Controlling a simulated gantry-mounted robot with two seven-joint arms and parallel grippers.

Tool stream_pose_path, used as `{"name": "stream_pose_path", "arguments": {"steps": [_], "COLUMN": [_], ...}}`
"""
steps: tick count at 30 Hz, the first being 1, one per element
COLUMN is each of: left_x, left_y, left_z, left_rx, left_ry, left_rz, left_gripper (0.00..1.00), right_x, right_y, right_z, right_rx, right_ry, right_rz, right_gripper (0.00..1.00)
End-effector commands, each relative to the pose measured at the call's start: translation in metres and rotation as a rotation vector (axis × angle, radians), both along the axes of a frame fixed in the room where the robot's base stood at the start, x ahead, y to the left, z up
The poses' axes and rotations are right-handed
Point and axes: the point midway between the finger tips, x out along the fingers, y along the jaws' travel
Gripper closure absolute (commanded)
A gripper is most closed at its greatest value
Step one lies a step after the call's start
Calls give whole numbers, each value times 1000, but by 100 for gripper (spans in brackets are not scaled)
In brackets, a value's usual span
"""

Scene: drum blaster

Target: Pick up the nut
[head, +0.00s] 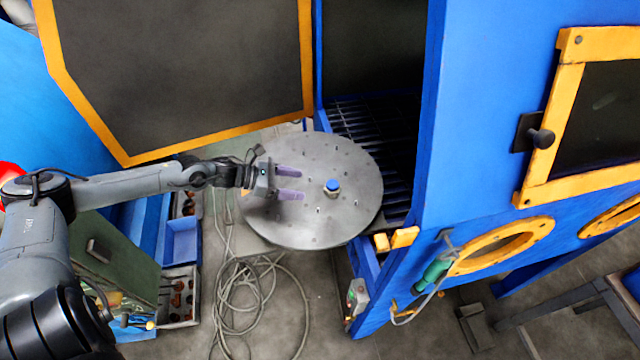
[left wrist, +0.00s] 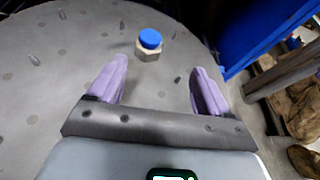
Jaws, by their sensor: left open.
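The nut (head: 332,190) is a small tan hexagonal piece with a blue top, standing near the middle of a round grey metal turntable (head: 345,225). In the left wrist view the nut (left wrist: 148,50) sits beyond the fingertips, between the lines of the two fingers, nearer the left one. My left gripper (head: 302,184) is open and empty, its purple fingers over the turntable pointing right toward the nut, with a gap between them. The left gripper's two fingers also show in the left wrist view (left wrist: 158,75). My right gripper is not in view.
Several small pegs stick up from the turntable (left wrist: 45,100). The blue blaster cabinet (head: 480,110) rises on the right, with a slatted floor (head: 375,130) behind the turntable. Its yellow-edged open door (head: 180,60) stands at the upper left. Coiled cables (head: 240,300) lie on the floor.

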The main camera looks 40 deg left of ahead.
Motion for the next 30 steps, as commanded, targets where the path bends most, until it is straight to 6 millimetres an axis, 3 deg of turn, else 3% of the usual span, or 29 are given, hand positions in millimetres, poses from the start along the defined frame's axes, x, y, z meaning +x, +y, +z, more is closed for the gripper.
{"name": "stream_pose_path", "arguments": {"steps": [1, 7, 30], "left_x": [5, 16, 58], "left_y": [7, 18, -14], "left_z": [-11, -8, -28], "left_rx": [30, 82, 78], "left_ry": [-10, -39, -46], "left_rz": [-7, -18, -15], "left_gripper": [21, 21, 21], "right_x": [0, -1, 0], "right_y": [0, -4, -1], "right_z": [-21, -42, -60], "right_rx": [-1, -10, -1], "right_ry": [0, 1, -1], "right_rz": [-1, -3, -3], "right_gripper": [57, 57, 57]}}
